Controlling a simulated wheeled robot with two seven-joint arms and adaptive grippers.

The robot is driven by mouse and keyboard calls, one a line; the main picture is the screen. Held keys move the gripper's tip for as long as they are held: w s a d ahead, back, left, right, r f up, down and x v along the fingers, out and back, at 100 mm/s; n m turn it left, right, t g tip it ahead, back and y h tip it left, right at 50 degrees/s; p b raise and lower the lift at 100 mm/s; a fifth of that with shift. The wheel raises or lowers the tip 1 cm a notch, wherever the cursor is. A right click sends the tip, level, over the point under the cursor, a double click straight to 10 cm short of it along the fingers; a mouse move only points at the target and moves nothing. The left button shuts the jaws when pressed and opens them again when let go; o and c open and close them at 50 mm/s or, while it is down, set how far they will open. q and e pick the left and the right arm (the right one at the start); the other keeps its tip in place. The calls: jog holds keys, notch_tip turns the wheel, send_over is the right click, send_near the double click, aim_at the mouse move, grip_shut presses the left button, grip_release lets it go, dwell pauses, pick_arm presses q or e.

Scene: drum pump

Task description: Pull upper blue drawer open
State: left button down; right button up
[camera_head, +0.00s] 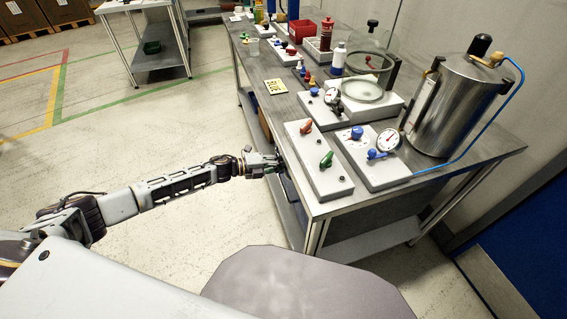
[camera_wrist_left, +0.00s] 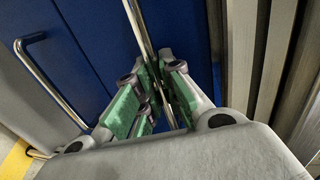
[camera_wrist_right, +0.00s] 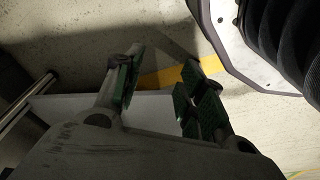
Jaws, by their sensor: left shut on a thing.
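In the left wrist view a blue drawer front (camera_wrist_left: 105,35) fills the upper middle. A bright metal bar handle (camera_wrist_left: 140,28) runs down between the green-padded fingers of my left gripper (camera_wrist_left: 160,85), which is shut on it. A second bar handle (camera_wrist_left: 50,75) shows on the left, apart from the gripper. In the head view my left gripper (camera_head: 277,164) is at the left edge of the workbench, just under its top; the drawers are hidden there. My right gripper (camera_wrist_right: 158,78) is open and empty in the right wrist view, above the floor.
The workbench (camera_head: 275,105) carries grey panels with valves (camera_head: 320,165), gauges and a large steel drum (camera_head: 450,105). A second table (camera_head: 150,65) stands at the back left. The floor left of the workbench is clear.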

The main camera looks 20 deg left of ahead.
pick_arm(q)
jog(key=f+p+v, duration=0.2)
jog(key=v, duration=1.1)
jog(key=a+f+p+v, duration=0.1)
jog(key=f+p+v, duration=0.2)
jog(key=v, duration=1)
jog(key=shift+s, duration=0.35)
pick_arm(e)
jog(key=s+d+f, duration=0.6)
jog(key=s+f, duration=0.2)
jog(key=f, duration=0.2)
jog(key=shift+d+f+h, duration=0.15)
jog(key=shift+d+h, duration=0.1)
jog(key=shift+h, duration=0.15)
pick_arm(q)
jog(key=shift+f, duration=0.15)
jog(key=c, duration=1.5)
grip_release()
pick_arm(e)
jog(key=shift+w, duration=0.1)
jog(key=shift+a, duration=0.1)
pick_arm(q)
jog(key=shift+a, duration=0.1)
